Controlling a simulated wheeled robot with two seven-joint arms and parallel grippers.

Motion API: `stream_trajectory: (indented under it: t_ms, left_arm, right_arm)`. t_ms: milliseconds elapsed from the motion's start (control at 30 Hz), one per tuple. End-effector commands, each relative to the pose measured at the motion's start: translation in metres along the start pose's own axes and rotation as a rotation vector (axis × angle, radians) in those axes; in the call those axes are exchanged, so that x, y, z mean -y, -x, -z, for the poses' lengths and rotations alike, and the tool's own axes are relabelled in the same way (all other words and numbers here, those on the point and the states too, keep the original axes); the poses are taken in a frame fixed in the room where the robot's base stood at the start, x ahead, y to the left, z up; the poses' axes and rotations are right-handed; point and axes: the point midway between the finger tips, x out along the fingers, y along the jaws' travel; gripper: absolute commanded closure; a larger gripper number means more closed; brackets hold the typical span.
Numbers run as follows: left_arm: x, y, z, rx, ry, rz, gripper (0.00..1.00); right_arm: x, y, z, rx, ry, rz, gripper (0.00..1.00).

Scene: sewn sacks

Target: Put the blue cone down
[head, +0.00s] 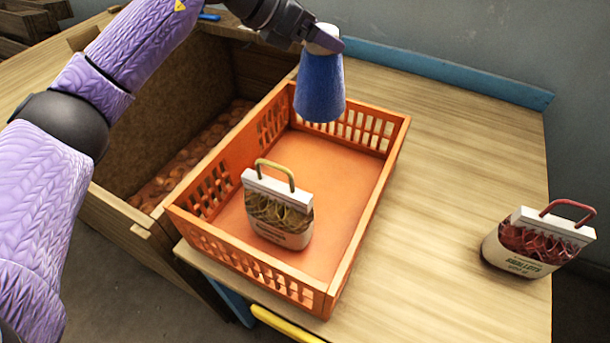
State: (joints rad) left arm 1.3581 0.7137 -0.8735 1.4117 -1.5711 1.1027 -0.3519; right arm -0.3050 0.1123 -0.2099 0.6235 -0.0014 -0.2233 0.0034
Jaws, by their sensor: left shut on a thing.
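The blue cone (320,88) is in the head view at the upper middle, with its narrow, pale top upward. My left gripper (322,42) is shut on that top and holds the cone over the back part of the orange crate (188,228). The cone hides part of the crate's back wall. I cannot tell exactly how high it hangs. My right gripper is not in view.
A sack with a yellow-green handle (278,212) stands in the crate's front part. A sack with a red handle (535,243) stands at the table's right edge. The wooden table (465,150) is clear between them. A wooden bin (165,110) adjoins on the left.

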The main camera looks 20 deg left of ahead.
Motion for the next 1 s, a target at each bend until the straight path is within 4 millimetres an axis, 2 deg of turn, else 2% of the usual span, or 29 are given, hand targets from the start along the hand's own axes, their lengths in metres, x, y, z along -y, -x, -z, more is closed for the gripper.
stream_trajectory:
  t_ms: [33,100,367,567,700,900,1000]
  left_arm:
    - [-0.001,-0.013,0.018,-0.003,0.003,0.001,1.00]
    - [-0.001,-0.022,0.033,-0.004,0.004,0.002,1.00]
    - [0.000,-0.053,0.078,-0.003,0.004,0.002,1.00]
    - [0.000,-0.067,0.099,-0.003,0.003,0.002,1.00]
    - [0.001,-0.086,0.126,-0.005,0.004,0.003,1.00]
    - [0.001,-0.109,0.160,-0.004,0.004,0.003,1.00]
    - [0.001,-0.114,0.168,-0.002,0.003,0.002,1.00]
  right_arm:
    - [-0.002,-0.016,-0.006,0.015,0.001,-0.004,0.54]
    - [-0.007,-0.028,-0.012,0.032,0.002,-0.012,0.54]
    - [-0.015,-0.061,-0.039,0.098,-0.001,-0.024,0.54]
    - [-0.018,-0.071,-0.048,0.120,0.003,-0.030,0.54]
    - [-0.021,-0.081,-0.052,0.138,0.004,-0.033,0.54]
    - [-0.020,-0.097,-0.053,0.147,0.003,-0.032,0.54]
    - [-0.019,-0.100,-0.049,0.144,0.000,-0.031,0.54]
